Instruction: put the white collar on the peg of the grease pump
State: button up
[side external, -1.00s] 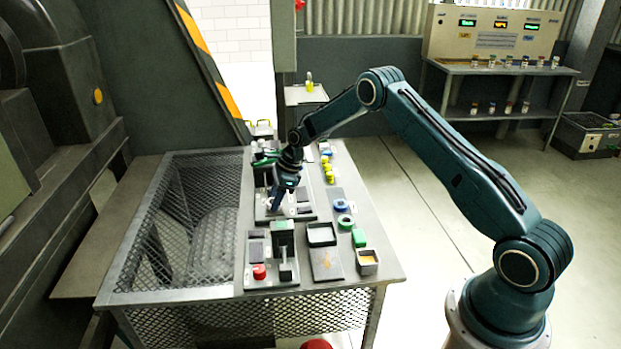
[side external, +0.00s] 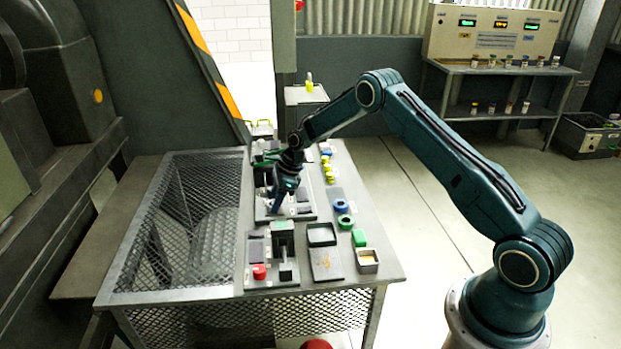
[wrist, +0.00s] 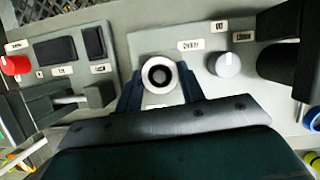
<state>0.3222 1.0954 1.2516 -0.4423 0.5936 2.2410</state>
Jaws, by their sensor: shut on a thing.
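My gripper (wrist: 160,79) is shut on the white collar (wrist: 147,75), with one dark blue finger on each side of it. In the wrist view the collar is a white ring with a dark middle and a small pale spot in the centre. I cannot tell for certain whether that middle is a peg inside the ring or the surface below. In the side external view my gripper (side external: 277,203) points down close over a grey panel on the bench, and the collar is too hidden to make out there. The grease pump's peg cannot be picked out clearly.
In the wrist view a pale grey knob (wrist: 224,64) is right of the collar, and a black upright part (wrist: 280,55) stands farther right. A red button (wrist: 14,65) is at left.

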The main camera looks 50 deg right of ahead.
jog(key=o, duration=1.5)
jog(key=shift+r, duration=0.2)
jog(key=shift+r, duration=4.3)
jog(key=shift+r, duration=0.15)
